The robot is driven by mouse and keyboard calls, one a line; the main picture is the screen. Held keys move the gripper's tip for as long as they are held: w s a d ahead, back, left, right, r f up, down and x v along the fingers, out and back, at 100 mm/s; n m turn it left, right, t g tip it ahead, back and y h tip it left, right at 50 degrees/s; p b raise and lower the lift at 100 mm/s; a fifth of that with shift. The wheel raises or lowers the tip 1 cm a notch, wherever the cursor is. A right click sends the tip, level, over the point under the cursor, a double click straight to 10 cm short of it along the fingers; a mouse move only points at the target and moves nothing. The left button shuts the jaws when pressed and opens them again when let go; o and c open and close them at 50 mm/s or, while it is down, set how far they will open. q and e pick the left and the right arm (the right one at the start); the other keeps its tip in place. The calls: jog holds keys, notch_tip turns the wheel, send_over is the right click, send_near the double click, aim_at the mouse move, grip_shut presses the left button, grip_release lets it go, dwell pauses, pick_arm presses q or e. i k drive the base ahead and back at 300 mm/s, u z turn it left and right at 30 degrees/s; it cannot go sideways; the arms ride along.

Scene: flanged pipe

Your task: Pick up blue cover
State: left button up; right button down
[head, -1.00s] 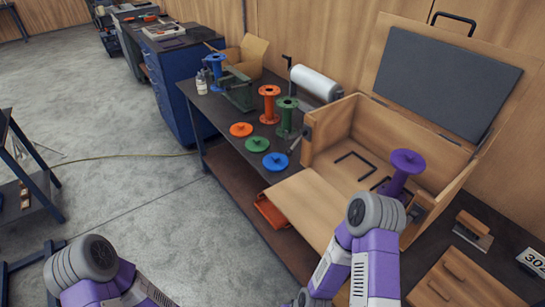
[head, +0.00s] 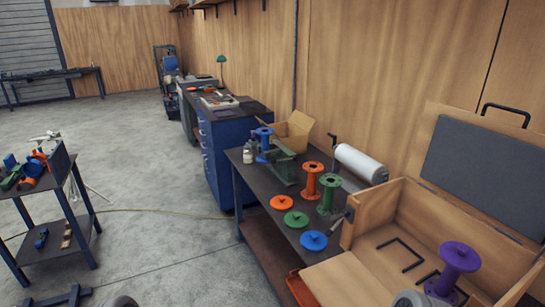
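The blue cover (head: 313,240) is a flat disc with a small raised knob, lying on the dark workbench (head: 262,217) near its front edge, left of the open wooden box. A green cover (head: 296,219) and an orange cover (head: 281,202) lie in a row behind it. An orange flanged pipe (head: 312,180) and a green flanged pipe (head: 328,195) stand upright beside the covers. A purple flanged pipe (head: 457,264) stands at the box. Only small grey parts of my arms show at the bottom edge. Neither gripper is in view.
The wooden box (head: 369,215) stands open at right, with its lid raised and front flap lowered. A white roll (head: 360,163), a green vise-like tool (head: 284,169), a blue flanged pipe (head: 263,140) and a cardboard box (head: 294,130) stand farther back.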

aim_at(312, 241)
jog(key=u, duration=0.55)
jog(key=k, duration=1.3)
jog(key=u, duration=0.65)
jog(key=i, duration=3.25)
jog(key=z, duration=1.7)
jog(key=i, duration=1)
jog(key=z, duration=1)
